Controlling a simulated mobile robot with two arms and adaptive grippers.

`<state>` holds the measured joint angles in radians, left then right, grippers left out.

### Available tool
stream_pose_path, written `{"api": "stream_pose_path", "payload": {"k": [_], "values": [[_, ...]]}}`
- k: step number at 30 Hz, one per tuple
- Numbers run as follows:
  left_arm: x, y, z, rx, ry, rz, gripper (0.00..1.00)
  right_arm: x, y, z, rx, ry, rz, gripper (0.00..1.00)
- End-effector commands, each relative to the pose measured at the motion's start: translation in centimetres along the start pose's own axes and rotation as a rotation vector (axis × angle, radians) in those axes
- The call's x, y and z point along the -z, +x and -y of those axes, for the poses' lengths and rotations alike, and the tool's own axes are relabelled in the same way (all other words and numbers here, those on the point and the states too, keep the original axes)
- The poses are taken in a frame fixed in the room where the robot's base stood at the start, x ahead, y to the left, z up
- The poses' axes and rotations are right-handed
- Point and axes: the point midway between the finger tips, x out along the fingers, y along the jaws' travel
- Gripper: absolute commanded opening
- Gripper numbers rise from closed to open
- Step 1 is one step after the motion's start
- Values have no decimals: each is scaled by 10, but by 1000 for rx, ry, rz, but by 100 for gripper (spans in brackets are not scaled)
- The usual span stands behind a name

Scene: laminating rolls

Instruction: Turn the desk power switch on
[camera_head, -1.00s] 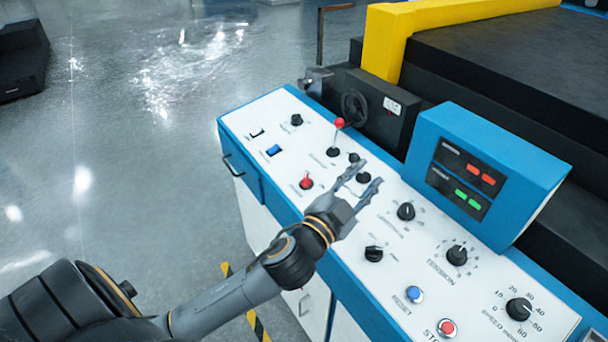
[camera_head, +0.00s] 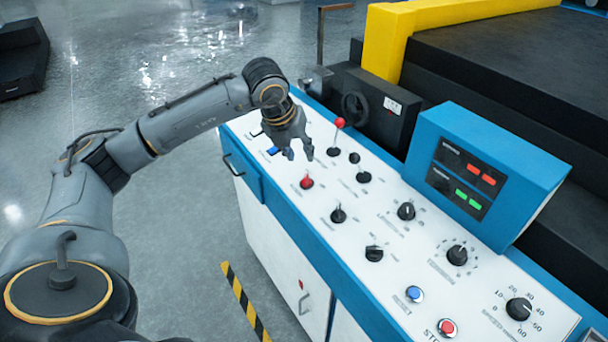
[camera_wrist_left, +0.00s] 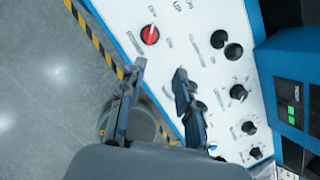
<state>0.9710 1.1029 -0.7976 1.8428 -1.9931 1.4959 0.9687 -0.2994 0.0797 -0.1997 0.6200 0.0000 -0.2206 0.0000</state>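The white control desk (camera_head: 325,225) carries several knobs and switches. A blue rocker switch (camera_head: 272,152) lies near its far left end, partly beside my gripper. A red rotary switch (camera_head: 307,182) sits nearer; a red rotary switch with a white mark also shows in the left wrist view (camera_wrist_left: 150,35). The labels are too small to tell which one is the desk power switch. My left gripper (camera_head: 299,153) hangs fingers down over the far left part of the desk. Its two fingers (camera_wrist_left: 160,85) are apart with nothing between them. My right gripper is out of view.
A red-topped lever (camera_head: 339,124) stands up just right of my gripper. A blue display box (camera_head: 487,175) rises at the desk's right side. A black handwheel (camera_head: 355,106) is behind. Blue (camera_head: 414,294) and red (camera_head: 447,327) buttons lie at the near end.

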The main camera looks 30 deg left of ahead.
Motion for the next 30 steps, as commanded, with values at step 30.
{"api": "stream_pose_path", "payload": {"k": [30], "values": [[-7, 133, -21, -51, -17, 9, 33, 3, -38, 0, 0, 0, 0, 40]]}}
